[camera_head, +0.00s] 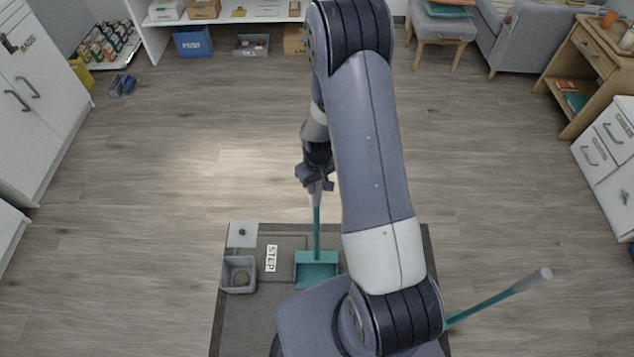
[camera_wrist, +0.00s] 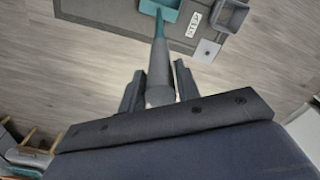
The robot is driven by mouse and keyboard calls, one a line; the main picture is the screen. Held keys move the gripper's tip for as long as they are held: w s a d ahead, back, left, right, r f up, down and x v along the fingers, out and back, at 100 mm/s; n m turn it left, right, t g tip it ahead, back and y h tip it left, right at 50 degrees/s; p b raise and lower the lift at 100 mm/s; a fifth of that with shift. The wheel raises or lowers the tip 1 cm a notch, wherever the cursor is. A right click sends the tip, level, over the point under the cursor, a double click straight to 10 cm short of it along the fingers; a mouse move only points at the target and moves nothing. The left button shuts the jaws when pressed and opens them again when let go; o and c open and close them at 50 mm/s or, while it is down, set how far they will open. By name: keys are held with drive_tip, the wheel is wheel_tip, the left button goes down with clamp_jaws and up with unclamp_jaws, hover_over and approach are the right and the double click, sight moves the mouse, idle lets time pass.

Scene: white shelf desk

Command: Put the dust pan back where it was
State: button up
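The teal dust pan (camera_head: 317,272) has a long upright handle and is over the dark mat (camera_head: 235,325), right of the STEP label. I cannot tell whether its pan touches the mat. My gripper (camera_head: 316,184) is at the top of the handle. In the wrist view, my gripper's fingers (camera_wrist: 160,92) close on both sides of the handle's grey grip (camera_wrist: 159,72). The teal pan (camera_wrist: 160,8) shows at the top edge there, partly cut off. My arm hides part of the mat on the right.
A grey bin (camera_head: 238,288) with a round object, a pale square plate (camera_head: 242,234) and a STEP label (camera_head: 271,258) are on the mat's left. Another teal handle with a grey end (camera_head: 500,295) leans out on the right. Open wooden floor (camera_head: 170,170) surrounds the mat.

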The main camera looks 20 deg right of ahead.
drive_tip(key=o, duration=0.4)
drive_tip(key=shift+c, duration=0.2)
drive_tip(key=shift+r, duration=0.15)
drive_tip(key=r, duration=1.2)
drive_tip(key=shift+s, duration=0.2)
drive_tip(key=shift+f, duration=0.1)
wheel_tip(320, 180, down, 12)
drive_tip(key=shift+w+f, duration=0.1)
drive_tip(key=shift+w, duration=0.05)
drive_tip(key=shift+r, duration=0.25)
